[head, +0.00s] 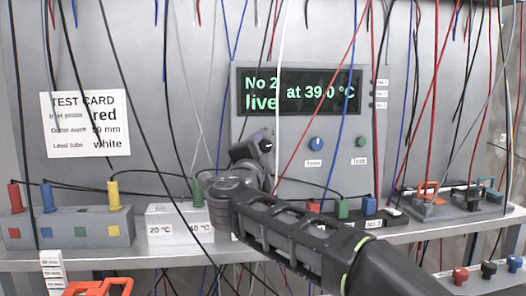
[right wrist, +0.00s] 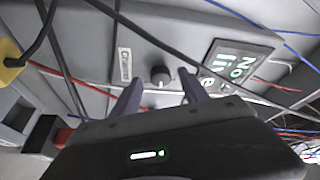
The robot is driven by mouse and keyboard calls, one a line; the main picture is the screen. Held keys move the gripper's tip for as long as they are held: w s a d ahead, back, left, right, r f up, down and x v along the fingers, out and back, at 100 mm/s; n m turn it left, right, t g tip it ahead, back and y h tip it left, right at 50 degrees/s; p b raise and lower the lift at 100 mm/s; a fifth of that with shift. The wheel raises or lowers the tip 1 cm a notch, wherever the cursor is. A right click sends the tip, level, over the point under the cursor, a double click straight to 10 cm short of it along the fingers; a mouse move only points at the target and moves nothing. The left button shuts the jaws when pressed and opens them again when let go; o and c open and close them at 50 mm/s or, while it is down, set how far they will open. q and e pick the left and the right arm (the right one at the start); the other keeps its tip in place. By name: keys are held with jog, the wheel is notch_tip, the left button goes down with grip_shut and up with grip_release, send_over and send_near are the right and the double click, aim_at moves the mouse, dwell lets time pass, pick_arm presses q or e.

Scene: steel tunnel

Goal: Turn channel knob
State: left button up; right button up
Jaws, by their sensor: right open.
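The channel knob is a small dark knob (head: 266,145) on the grey instrument panel, below the left end of the lit display (head: 303,92), which reads "No 2 live at 39.0 °C". In the right wrist view the knob (right wrist: 160,76) is black with a pale pointer mark, beside a label reading "Channel" (right wrist: 124,65). My right gripper (head: 252,149) is open at the panel. In the wrist view its two dark fingers (right wrist: 160,88) stand apart, one either side of and just short of the knob; contact is not visible. My left gripper is not in view.
A blue knob (head: 316,144) and a green knob (head: 360,142) sit to the right on the panel. Many thin wires hang across the front. Coloured plugs in a block (head: 90,232) and a white temperature box (head: 178,224) stand on the shelf below.

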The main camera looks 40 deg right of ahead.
jog(key=b+v, duration=0.1)
jog(key=v, duration=0.6)
dwell(0.5)
